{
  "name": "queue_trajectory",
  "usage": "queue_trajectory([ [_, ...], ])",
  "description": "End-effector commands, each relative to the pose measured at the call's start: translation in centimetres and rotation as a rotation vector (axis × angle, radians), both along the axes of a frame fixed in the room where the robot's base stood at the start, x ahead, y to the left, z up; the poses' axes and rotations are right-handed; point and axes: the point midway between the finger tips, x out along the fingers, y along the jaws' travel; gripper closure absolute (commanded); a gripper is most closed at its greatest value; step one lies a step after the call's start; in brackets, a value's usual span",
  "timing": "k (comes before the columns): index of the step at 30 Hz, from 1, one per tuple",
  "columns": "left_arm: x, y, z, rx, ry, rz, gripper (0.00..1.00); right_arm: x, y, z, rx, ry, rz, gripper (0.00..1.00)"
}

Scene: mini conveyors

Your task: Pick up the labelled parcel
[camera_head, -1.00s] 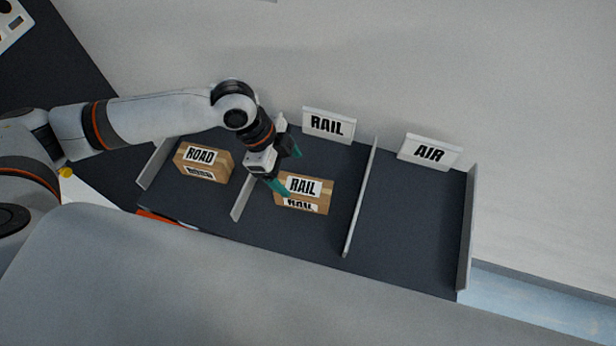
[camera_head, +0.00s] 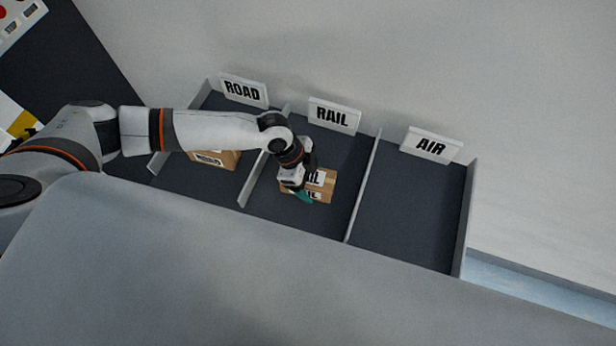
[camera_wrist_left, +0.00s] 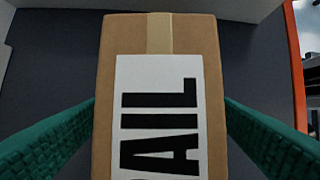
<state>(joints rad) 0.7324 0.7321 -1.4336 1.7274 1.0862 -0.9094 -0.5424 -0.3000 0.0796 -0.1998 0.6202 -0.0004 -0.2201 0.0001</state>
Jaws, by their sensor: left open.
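A brown parcel (camera_head: 323,190) with a white RAIL label lies in the middle compartment, under the RAIL sign (camera_head: 334,116). My left gripper (camera_head: 305,193) is over it and hides part of its left side and label. The left gripper is open. A second brown parcel (camera_head: 217,160) lies in the ROAD compartment, mostly hidden behind my left arm. My right gripper is not in view.
Thin grey dividers (camera_head: 362,186) separate the compartments. The AIR compartment (camera_head: 413,205), under the AIR sign (camera_head: 431,145), is empty. The ROAD sign (camera_head: 243,90) stands at the back left. An orange edge (camera_wrist_left: 294,60) shows in the left wrist view.

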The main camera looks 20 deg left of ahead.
Motion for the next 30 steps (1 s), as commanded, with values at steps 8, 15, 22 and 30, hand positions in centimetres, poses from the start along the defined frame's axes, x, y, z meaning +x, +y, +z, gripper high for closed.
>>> queue_trajectory([
  [8,0.02,-0.2,-0.6,0.0,-0.002,0.001,0.2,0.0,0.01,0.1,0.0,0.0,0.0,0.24],
  [15,0.0,-0.2,-0.67,0.0,-0.001,0.0,0.2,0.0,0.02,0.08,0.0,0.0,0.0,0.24],
  [22,-0.03,-0.22,-1.0,0.0,0.0,0.001,0.2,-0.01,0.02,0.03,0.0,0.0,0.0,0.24],
  [30,0.01,-0.21,-1.06,0.0,-0.001,0.0,0.2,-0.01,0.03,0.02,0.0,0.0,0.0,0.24],
])
